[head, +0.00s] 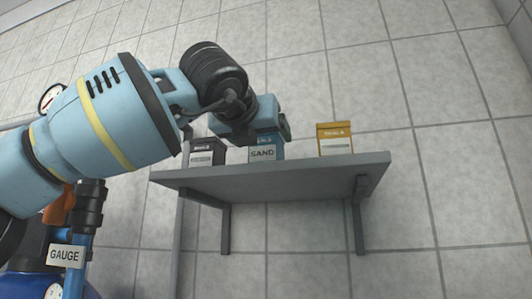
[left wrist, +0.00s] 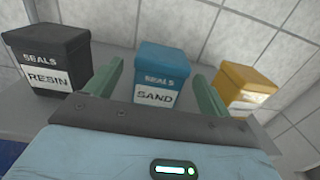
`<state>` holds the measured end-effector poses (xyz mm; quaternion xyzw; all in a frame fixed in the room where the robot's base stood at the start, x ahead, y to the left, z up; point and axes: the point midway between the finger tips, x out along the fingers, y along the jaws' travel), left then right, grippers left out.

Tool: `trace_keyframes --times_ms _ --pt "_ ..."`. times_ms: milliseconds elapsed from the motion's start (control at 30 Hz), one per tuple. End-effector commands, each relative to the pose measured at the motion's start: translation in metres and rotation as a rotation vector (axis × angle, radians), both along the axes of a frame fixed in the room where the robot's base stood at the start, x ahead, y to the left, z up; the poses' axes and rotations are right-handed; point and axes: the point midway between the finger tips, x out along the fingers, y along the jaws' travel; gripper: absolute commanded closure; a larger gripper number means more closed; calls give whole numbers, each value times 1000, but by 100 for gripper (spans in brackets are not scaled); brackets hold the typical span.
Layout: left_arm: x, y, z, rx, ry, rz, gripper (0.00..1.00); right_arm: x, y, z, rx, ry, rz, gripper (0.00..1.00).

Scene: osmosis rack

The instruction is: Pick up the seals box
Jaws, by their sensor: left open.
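Three lidded seals boxes stand in a row on a grey wall shelf (head: 290,180). The dark box (head: 206,152) is at the left and reads SEALS RESIN in the left wrist view (left wrist: 47,65). The blue box (head: 265,149) is in the middle and reads SEALS SAND (left wrist: 160,78). The yellow box (head: 335,139) is at the right; its label is unreadable in the wrist view (left wrist: 245,88). My left gripper (left wrist: 157,75) is open, its green fingers apart, with the blue box in line between them. In the head view it hides part of the blue box. Contact cannot be told.
A tiled wall (head: 440,130) rises behind the shelf. Shelf brackets (head: 358,215) hang below. At the lower left are pipework, a GAUGE tag (head: 65,255) and a blue vessel (head: 25,285). Bare shelf lies between the boxes.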

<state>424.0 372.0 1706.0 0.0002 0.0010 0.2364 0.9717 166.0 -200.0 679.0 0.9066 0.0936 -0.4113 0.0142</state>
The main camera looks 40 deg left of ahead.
Motion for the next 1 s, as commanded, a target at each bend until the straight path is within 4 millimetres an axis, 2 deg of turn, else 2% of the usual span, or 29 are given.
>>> trace_keyframes --times_ms 100,300,633,1000 --pt "10 7 5 1 -5 2 18 10 0 11 0 -26 0 100" --pt "31 17 4 0 -4 0 18 18 0 21 0 -51 -1 100" --pt "38 19 2 0 -2 1 18 18 -2 19 -4 -49 1 100" --pt "38 19 2 0 -2 0 67 17 -3 19 -7 -48 3 100"
